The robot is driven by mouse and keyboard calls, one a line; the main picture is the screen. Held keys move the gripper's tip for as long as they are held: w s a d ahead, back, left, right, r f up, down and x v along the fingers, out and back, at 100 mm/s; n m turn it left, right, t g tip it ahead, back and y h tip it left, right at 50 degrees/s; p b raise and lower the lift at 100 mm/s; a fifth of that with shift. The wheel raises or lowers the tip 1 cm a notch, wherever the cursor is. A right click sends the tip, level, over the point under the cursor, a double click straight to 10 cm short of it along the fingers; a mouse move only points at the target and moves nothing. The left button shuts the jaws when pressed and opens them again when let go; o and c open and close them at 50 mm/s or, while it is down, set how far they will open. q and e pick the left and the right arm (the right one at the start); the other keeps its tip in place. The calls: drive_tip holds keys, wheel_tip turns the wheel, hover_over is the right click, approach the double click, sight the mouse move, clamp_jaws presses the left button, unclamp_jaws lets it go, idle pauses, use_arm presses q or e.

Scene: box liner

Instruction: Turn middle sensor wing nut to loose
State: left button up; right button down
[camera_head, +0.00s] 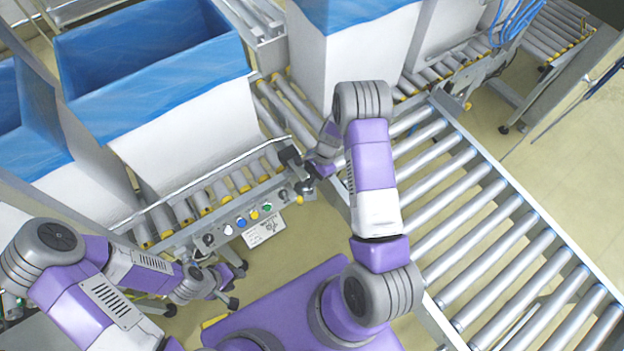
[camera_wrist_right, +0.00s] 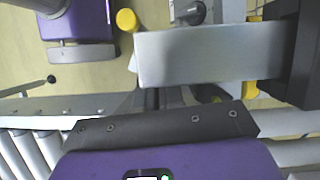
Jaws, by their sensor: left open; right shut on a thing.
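My right gripper (camera_head: 312,170) is at the conveyor's front rail, beside a dark sensor bracket (camera_head: 290,158). It is shut on a small part there, which looks to be the middle sensor wing nut; its own fingers and the bracket hide the nut. In the right wrist view, the dark fingers (camera_wrist_right: 150,98) reach down behind the edge of a plain grey metal block (camera_wrist_right: 205,55), and the nut's angle cannot be seen. My left gripper (camera_head: 230,287) is open and empty, low at the left, below the button panel and apart from the rail.
A button panel (camera_head: 240,222) with coloured buttons and a white label is on the front rail. White boxes with blue liners (camera_head: 150,60) stand on the conveyor behind. A wide roller conveyor (camera_head: 490,230) fills the right side. Floor shows below the panel.

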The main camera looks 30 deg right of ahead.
drive_tip(key=shift+w+n+g+h, duration=0.15)
drive_tip(key=shift+n+g, duration=0.2)
drive_tip(key=shift+n, duration=0.6)
drive_tip(key=shift+n+g+h, duration=0.15)
drive_tip(key=shift+n+g, duration=0.2)
drive_tip(key=shift+n, duration=0.6)
drive_tip(key=shift+b, duration=0.3)
drive_tip(key=c, duration=1.3)
unclamp_jaws()
drive_tip(key=shift+o, duration=0.2)
